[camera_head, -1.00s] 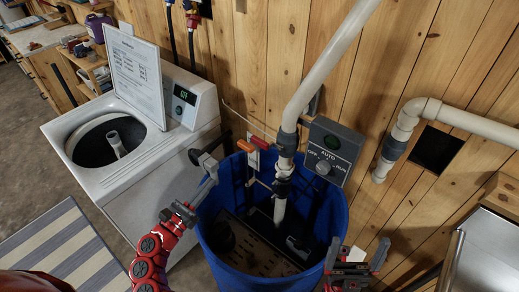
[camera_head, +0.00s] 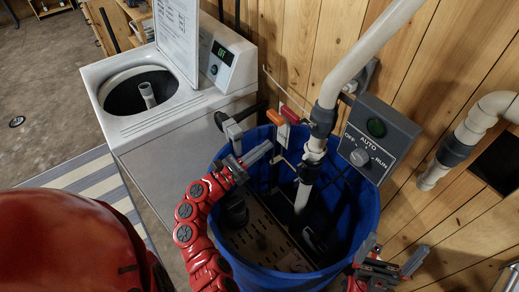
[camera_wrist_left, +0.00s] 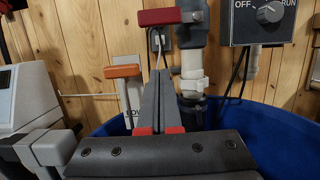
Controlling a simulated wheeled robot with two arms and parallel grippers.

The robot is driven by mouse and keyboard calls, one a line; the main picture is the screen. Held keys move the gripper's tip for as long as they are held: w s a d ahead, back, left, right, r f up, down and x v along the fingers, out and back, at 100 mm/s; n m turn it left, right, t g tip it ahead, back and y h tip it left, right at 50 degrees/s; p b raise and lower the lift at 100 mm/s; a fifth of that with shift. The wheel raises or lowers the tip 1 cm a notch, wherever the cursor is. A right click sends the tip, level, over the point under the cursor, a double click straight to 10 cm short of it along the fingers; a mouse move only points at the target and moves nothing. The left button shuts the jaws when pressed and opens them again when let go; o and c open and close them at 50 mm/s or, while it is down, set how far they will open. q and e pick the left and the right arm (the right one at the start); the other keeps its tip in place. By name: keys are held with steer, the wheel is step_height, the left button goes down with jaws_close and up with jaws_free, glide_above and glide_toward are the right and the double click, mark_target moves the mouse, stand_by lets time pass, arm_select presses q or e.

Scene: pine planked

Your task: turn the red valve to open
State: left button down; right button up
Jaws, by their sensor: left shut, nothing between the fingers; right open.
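The red valve handle (camera_head: 290,115) sits beside the grey pipe fitting above the back of the blue tub; it also shows in the left wrist view (camera_wrist_left: 160,17), lying crosswise. An orange handle (camera_head: 275,118) is just left of it, lower in the left wrist view (camera_wrist_left: 123,71). My left gripper (camera_head: 268,147) is shut and empty over the tub. In the left wrist view its fingertips (camera_wrist_left: 162,73) point up toward the red handle, below it in the picture; contact cannot be told. My right gripper (camera_head: 386,258) is open and empty at the tub's front right.
The blue tub (camera_head: 352,235) stands below. A white pipe (camera_head: 345,65) rises from it. A grey control box (camera_head: 378,140) with an OFF/AUTO/RUN knob is on the right. A white washer (camera_head: 160,130) stands left. A grey hose end (camera_head: 232,125) hooks over the tub's left rim.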

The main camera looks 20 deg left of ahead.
mark_target(297, 118)
arm_select(q)
steer(key=w+d+r+p, duration=0.2)
steer(key=w+d+r, duration=0.1)
steer(key=w+r, duration=0.2)
steer(key=shift+d+r+p, duration=0.15)
steer(key=shift+p, duration=0.15)
